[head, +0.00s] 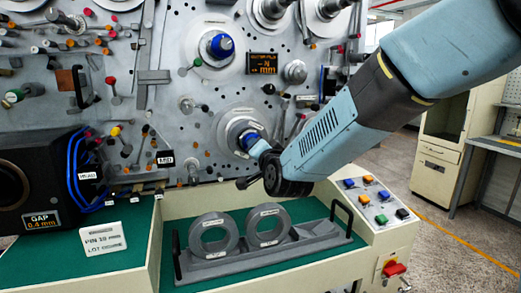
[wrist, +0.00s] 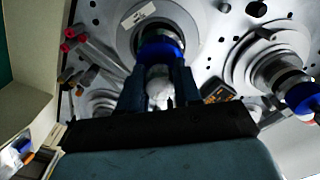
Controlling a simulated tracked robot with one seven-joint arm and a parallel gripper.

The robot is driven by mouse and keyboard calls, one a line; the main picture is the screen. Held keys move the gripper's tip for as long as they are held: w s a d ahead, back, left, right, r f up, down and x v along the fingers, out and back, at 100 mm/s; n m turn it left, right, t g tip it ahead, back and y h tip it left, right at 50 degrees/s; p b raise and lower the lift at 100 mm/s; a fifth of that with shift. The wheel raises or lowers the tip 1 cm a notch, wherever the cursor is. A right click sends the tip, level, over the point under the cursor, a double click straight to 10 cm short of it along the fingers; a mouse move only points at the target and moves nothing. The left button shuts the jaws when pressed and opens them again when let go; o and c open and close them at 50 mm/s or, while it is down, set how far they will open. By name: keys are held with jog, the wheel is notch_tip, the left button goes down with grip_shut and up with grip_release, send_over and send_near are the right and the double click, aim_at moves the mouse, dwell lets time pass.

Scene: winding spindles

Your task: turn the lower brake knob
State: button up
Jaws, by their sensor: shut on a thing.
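The lower brake knob (head: 249,139) is a blue knob with a pale grey middle, on the lower spindle of the upright panel. My gripper (head: 257,147) reaches it from the right, and the arm partly hides it in the head view. In the wrist view the blue knob (wrist: 160,48) lies straight ahead on a round grey disc. The two dark fingers of my gripper (wrist: 158,88) stand on either side of its pale middle and are shut on it. The upper blue knob (head: 221,45) sits apart above, on its own spindle.
Levers and small coloured knobs crowd the panel on the left. Below, a green-topped bench carries a grey tray (head: 215,270) with two grey rings and black handles. A button box (head: 379,200) is at the right. The floor beyond it is clear.

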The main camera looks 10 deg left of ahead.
jog(key=shift+w+d, duration=0.15)
jog(key=shift+d, duration=0.05)
jog(key=o, duration=0.8)
jog(key=shift+w+f, duration=0.1)
jog(key=shift+o, duration=1.2)
jog(key=shift+a, duration=0.1)
jog(key=shift+s, duration=0.2)
jog(key=v, duration=1.3)
jog(key=shift+s, duration=0.3)
